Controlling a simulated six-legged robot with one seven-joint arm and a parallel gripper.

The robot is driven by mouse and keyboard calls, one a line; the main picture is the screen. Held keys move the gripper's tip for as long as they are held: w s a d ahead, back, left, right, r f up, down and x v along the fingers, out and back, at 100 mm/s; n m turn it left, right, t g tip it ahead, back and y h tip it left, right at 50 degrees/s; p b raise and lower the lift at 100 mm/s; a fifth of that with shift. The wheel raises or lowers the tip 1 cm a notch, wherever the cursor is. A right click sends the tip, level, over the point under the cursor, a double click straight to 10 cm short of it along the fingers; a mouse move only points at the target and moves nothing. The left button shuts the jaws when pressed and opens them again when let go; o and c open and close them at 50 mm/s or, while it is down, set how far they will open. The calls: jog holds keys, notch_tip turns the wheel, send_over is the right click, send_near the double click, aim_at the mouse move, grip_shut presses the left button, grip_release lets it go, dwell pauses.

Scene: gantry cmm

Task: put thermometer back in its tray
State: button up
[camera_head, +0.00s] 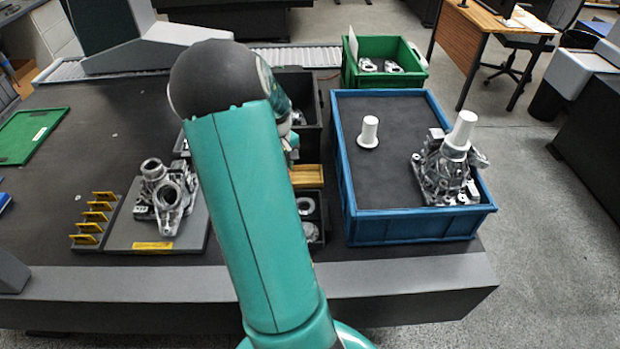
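I cannot make out a thermometer in the head view. A small wooden tray (307,176) sits on the dark table just right of my teal arm, and its left part is hidden behind the arm. I cannot tell whether it is the thermometer's tray or what lies in it. The end of my arm with my gripper (291,147) shows only as a sliver past the arm's right edge, above and behind the wooden tray. The fingers are not clear, and I cannot see whether they hold anything.
A blue crate (410,228) with a metal casting (440,174) and white pegs stands right. A black bin (309,111) is partly behind my arm. A grey plate (125,232) bears another casting (167,197) at left. A green crate (414,72) stands behind.

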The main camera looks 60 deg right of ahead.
jog(key=shift+s+a+r, duration=0.2)
jog(key=d+f, duration=0.3)
jog(key=d, duration=0.1)
jog(key=d+f, duration=0.3)
jog(key=d, duration=0.2)
jog(key=s+d+f, duration=0.1)
jog(key=d+f, duration=0.2)
jog(key=d, duration=0.1)
jog(key=shift+d+f, duration=0.2)
jog(key=shift+f, duration=0.05)
jog(key=shift+d+f, duration=0.35)
jog(key=shift+f, duration=1.5)
jog(key=shift+f, duration=0.1)
jog(key=o, duration=0.8)
